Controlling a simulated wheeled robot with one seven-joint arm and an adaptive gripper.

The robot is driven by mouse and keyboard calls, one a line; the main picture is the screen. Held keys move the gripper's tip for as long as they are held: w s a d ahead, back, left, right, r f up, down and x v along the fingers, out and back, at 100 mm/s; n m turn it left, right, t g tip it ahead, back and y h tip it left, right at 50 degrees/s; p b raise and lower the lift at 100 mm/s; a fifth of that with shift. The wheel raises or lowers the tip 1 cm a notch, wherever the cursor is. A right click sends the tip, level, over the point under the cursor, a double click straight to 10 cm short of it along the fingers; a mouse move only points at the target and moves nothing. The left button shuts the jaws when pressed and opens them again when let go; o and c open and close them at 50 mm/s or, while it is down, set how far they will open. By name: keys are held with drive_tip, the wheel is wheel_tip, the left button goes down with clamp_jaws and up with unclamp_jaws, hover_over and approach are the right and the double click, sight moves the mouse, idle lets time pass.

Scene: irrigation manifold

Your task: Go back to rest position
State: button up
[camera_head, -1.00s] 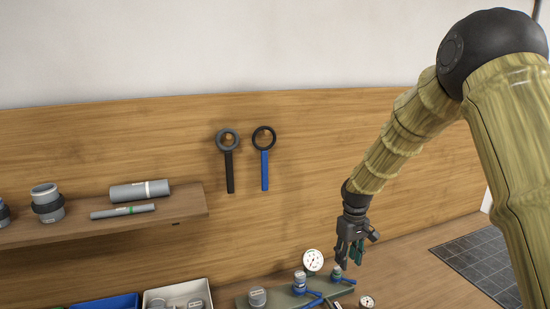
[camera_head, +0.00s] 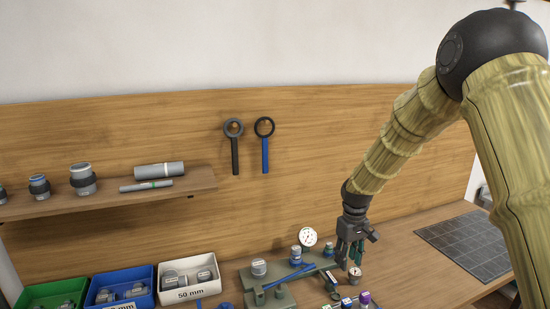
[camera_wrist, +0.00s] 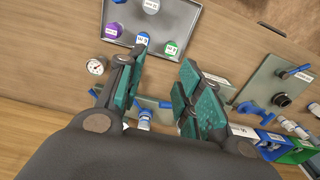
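My gripper (camera_head: 350,254) hangs at the end of my arm, pointing down over the bench beside the green-grey manifold (camera_head: 272,279). In the wrist view my gripper (camera_wrist: 162,88) has its two teal-padded fingers spread apart with nothing held between them. The manifold carries grey fittings, blue handles and a white-faced dial gauge (camera_head: 308,237). The fingers hide part of the bench and the fittings below them.
A white bin (camera_head: 190,262), a blue bin (camera_head: 151,276) and a green bin (camera_head: 76,288) stand left of the manifold. A shelf (camera_head: 203,184) holds pipes and couplings. Two ring-headed tools hang on the wood panel. A grey tray (camera_wrist: 188,12) with coloured caps lies near my gripper. A dark grid mat (camera_head: 465,247) lies empty at right.

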drive_tip(key=shift+m+y, duration=0.3)
drive_tip(key=shift+m, duration=0.4)
drive_tip(key=s+f, duration=0.4)
drive_tip(key=f, duration=0.2)
drive_tip(key=s+f, duration=0.4)
drive_tip(key=f, duration=0.3)
drive_tip(key=s+a+f, duration=0.1)
drive_tip(key=s+f, duration=0.2)
drive_tip(key=f, duration=0.3)
drive_tip(key=shift+s+a+f, duration=0.1)
drive_tip(key=shift+s+f, duration=0.2)
drive_tip(key=shift+s, duration=0.1)
drive_tip(key=s+f+m, duration=0.1)
drive_tip(key=s+f, duration=0.5)
drive_tip(key=s, duration=0.4)
drive_tip(key=s+f+m, duration=0.1)
drive_tip(key=s+f, duration=0.5)
drive_tip(key=s, duration=0.4)
drive_tip(key=s+d+f+m, duration=0.1)
drive_tip(key=s, duration=0.7)
drive_tip(key=s+d+f, duration=0.1)
drive_tip(key=s+f, duration=0.1)
drive_tip(key=s, duration=0.6)
wheel_tip(320, 180, down, 13)
drive_tip(key=b, duration=1.4)
drive_tip(key=shift+a, duration=0.2)
